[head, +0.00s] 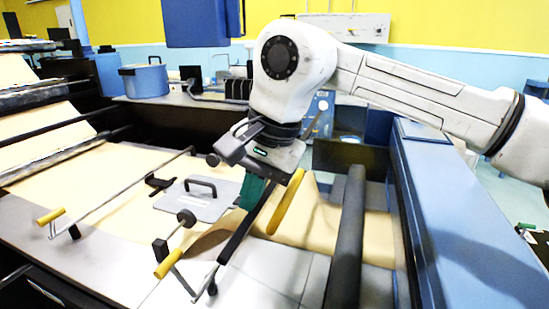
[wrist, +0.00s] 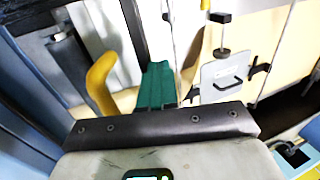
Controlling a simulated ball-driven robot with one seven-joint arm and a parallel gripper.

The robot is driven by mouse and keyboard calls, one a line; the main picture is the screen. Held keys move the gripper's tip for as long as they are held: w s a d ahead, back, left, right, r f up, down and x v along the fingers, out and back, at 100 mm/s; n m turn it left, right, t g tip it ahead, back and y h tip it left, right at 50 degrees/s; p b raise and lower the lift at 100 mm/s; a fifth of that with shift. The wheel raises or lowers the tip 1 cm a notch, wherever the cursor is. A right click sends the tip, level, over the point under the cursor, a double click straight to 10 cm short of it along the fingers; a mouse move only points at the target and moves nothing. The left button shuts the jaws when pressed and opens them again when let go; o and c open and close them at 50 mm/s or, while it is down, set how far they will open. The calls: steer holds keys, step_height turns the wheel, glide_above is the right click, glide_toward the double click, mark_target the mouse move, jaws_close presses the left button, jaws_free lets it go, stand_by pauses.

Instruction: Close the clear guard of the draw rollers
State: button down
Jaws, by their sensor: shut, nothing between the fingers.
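My gripper (head: 251,192) has green fingers pressed together and empty, pointing down over the machine. In the wrist view the shut fingers (wrist: 157,86) are at the centre. A yellow handle (head: 287,202) stands just right of the fingers in the head view; it shows left of them in the wrist view (wrist: 101,82). I cannot tell whether they touch. A dark bar (head: 239,232) slopes down beside the fingers. A dark roller (head: 346,240) lies to the right. The clear guard's panel is hard to make out, so its angle cannot be told.
Brown paper (head: 118,180) runs across the bed. A grey plate with a black handle (head: 205,200) lies left of my gripper. Yellow-ended levers (head: 168,264) stand at the front left. A blue side housing (head: 445,210) borders the right. A blue pot (head: 145,81) stands behind.

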steer(key=shift+h, duration=0.6)
steer(key=f, duration=0.3)
steer(key=a+f+b, duration=0.1)
steer(key=f, duration=0.2)
steer(key=w+a+f, duration=0.1)
steer(key=f, duration=0.2)
steer(key=shift+a+f, duration=0.25)
steer(key=shift+f, duration=0.05)
steer(key=shift+f+b, duration=0.45)
steer(key=shift+f, duration=0.25)
